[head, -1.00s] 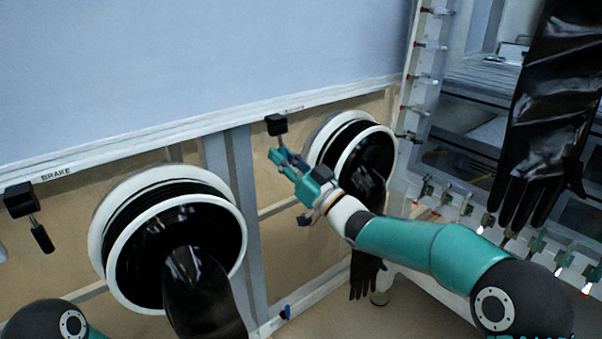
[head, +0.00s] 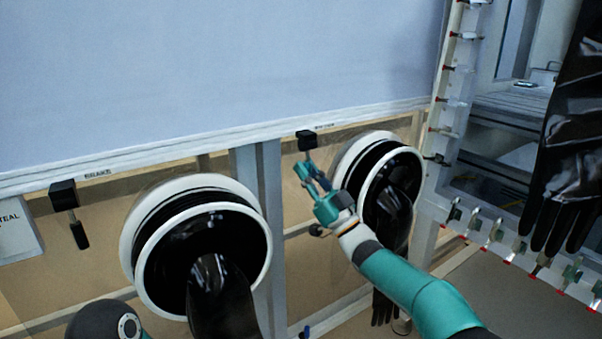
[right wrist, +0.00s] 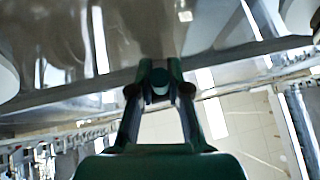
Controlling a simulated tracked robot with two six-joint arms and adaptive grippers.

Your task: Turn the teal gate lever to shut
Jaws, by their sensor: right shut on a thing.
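The gate lever has a black mounting block (head: 306,140) on the rail under the pale panel, left of the right glove port. My right gripper (head: 309,180) is just below that block, shut on the teal lever handle. In the right wrist view the fingertips (right wrist: 160,88) close on both sides of the round teal end of the handle (right wrist: 159,78). The fingers hide most of the handle in the head view, so its exact angle is hard to tell. My left gripper is not in view.
A second black lever (head: 79,235), under a BRAKE label, hangs at the left. The left glove port (head: 135,245) and right glove port (head: 345,175) carry black gloves. A black glove (head: 570,140) hangs at the far right by a row of clamps (head: 495,238).

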